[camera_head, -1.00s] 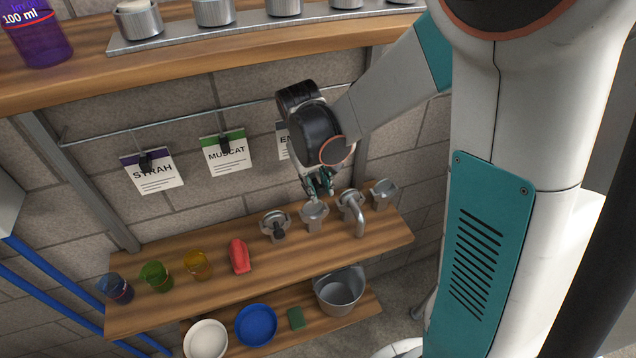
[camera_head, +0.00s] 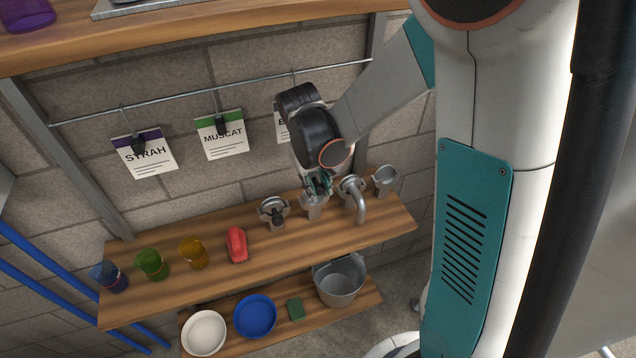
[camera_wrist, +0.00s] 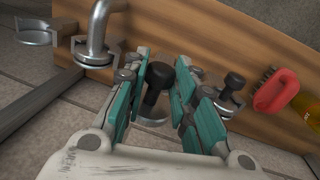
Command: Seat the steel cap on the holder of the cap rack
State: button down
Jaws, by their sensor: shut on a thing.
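My gripper (camera_head: 318,186) is shut on the black knob of the steel cap (camera_wrist: 152,121). The knob (camera_wrist: 156,82) stands between the teal-padded fingers in the wrist view. In the head view the gripper is right over a grey holder (camera_head: 313,209) on the wooden shelf, in a row of similar holders. The fingers hide most of the cap there. I cannot tell whether the cap rests in the holder or is just above it.
A holder with a black-knobbed cap (camera_head: 274,214) is left of my gripper. A bent steel pipe piece (camera_head: 357,200) and an empty holder (camera_head: 385,180) are to the right. A red brush (camera_head: 236,245) and coloured cups (camera_head: 152,265) stand farther left. Tags hang behind.

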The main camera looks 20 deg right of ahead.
notch_tip(320, 180, down, 6)
jog(key=b, duration=0.5)
jog(key=shift+f, duration=0.2)
jog(key=shift+f+b, duration=0.55)
dwell(1.1)
jog(key=c, duration=1.2)
grip_release()
jog(key=shift+c, duration=0.2)
notch_tip(320, 180, up, 12)
jog(key=a, duration=0.2)
jog(key=shift+s+d, duration=0.1)
